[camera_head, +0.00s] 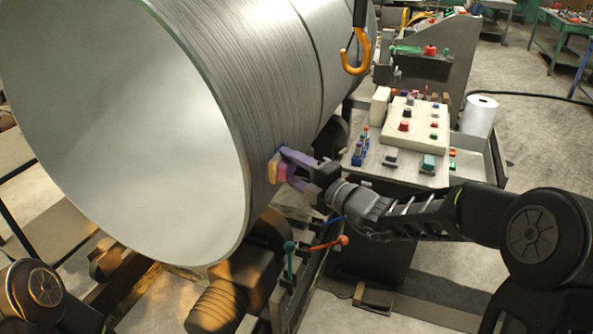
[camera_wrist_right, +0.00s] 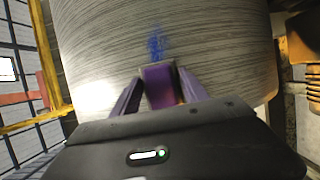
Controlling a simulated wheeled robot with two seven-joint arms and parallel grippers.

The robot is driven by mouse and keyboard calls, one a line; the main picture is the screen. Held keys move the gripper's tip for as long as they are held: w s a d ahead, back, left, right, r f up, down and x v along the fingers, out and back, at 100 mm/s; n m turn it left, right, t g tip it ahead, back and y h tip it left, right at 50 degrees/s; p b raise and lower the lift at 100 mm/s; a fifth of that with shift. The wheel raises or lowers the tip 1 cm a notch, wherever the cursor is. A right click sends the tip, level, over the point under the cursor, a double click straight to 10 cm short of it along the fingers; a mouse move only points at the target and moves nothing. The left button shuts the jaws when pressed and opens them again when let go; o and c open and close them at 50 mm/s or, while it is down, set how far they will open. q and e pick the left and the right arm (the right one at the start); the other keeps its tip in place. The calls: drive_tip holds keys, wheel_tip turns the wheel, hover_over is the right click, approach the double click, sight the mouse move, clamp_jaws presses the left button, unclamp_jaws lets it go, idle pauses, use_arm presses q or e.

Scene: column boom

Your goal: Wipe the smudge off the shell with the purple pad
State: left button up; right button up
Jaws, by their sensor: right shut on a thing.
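The shell (camera_head: 270,75) is a large brushed-metal cylinder lying on its side at the left; its curved wall (camera_wrist_right: 215,45) fills most of the right wrist view. A blue smudge (camera_wrist_right: 156,44) shows on that wall, just beyond the pad. My right gripper (camera_head: 283,166) is at the lower right side of the shell. It is shut on the purple pad (camera_wrist_right: 160,86), which lies between its fingers close against the wall; whether it touches is hard to tell. Only a part of my left arm shows at the lower left; its gripper is out of view.
An orange hook (camera_head: 357,50) hangs right of the shell. A control panel (camera_head: 420,125) with buttons stands behind my right arm, with a white paper roll (camera_head: 479,115) beside it. Levers with green and orange-red knobs (camera_head: 343,240) rise below my gripper. Open floor lies at the right.

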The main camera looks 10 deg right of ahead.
drive_tip(key=shift+w+a, duration=0.55)
drive_tip(key=shift+a, duration=0.25)
idle(0.8)
drive_tip(key=shift+w+d+r+p, duration=0.1)
drive_tip(key=shift+w+d+p, duration=0.65)
drive_tip(key=shift+w, duration=0.3)
drive_tip(key=shift+w+d, duration=0.4)
drive_tip(key=shift+w, duration=0.05)
drive_tip(key=shift+w, duration=0.1)
drive_tip(key=shift+w+d+p, duration=0.5)
drive_tip(key=shift+w, duration=0.3)
drive_tip(key=shift+w+d+p, duration=0.45)
drive_tip(key=shift+w+p, duration=0.05)
drive_tip(key=shift+w, duration=0.25)
drive_tip(key=shift+w, duration=0.1)
